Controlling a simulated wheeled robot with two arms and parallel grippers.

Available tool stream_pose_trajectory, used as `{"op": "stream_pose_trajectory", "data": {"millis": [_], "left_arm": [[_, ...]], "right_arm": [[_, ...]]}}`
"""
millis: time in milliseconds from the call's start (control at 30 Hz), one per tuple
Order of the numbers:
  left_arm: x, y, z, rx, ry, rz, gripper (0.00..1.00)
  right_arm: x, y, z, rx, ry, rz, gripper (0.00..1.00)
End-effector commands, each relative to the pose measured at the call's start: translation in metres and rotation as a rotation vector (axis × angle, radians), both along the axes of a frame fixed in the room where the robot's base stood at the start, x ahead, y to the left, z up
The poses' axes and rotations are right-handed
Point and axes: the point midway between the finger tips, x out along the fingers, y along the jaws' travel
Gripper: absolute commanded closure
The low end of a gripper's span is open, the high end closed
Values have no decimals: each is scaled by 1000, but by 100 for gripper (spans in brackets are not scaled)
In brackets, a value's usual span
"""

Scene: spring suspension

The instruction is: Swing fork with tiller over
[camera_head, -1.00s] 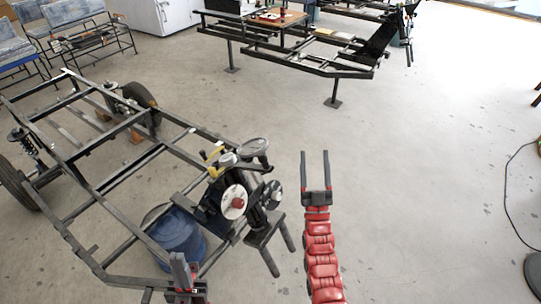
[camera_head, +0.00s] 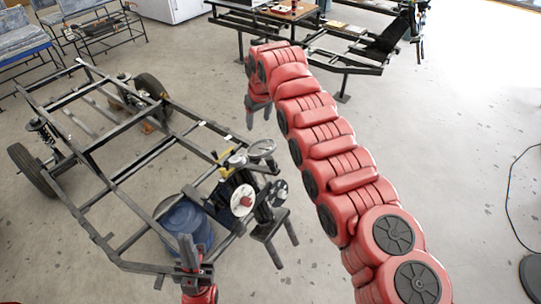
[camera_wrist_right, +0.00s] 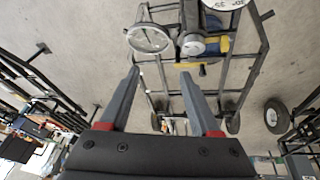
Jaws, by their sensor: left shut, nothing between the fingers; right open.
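The dark fork (camera_head: 273,238) is at the near right corner of the chassis in the head view, with two prongs angled down over the floor. Above it is a cluster with a round handwheel (camera_head: 261,149), a white disc (camera_head: 242,201) and yellow parts. I cannot tell which part is the tiller. In the right wrist view the handwheel (camera_wrist_right: 148,38) and a grey round cap (camera_wrist_right: 193,45) lie beyond the fingers. My right gripper (camera_head: 258,116) is open and empty, pointing down beyond the cluster. My left gripper (camera_head: 187,247) is shut and empty beside the blue drum.
The black chassis frame (camera_head: 88,146) with wheels fills the left. Another dark frame (camera_head: 345,62) is at the back. A cable (camera_head: 510,190) lies on the right. Floor right of my right arm is largely clear.

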Motion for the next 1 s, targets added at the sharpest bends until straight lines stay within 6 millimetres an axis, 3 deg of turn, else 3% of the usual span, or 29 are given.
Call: {"op": "stream_pose_trajectory", "data": {"millis": [33,167,267,367,567,1000], "left_arm": [[0,0,7,0,0,0,100],[0,0,11,0,0,0,100],[0,0,12,0,0,0,100],[0,0,12,0,0,0,100],[0,0,15,0,0,0,100],[0,0,54,0,0,0,100]], "right_arm": [[-19,-4,22,-44,61,15,36],[-60,-17,53,-135,194,39,36],[-78,-23,61,-171,250,46,36],[-82,-25,60,-182,266,47,36],[-80,-28,32,-179,264,46,36],[-75,-31,-71,-176,267,49,36]]}}
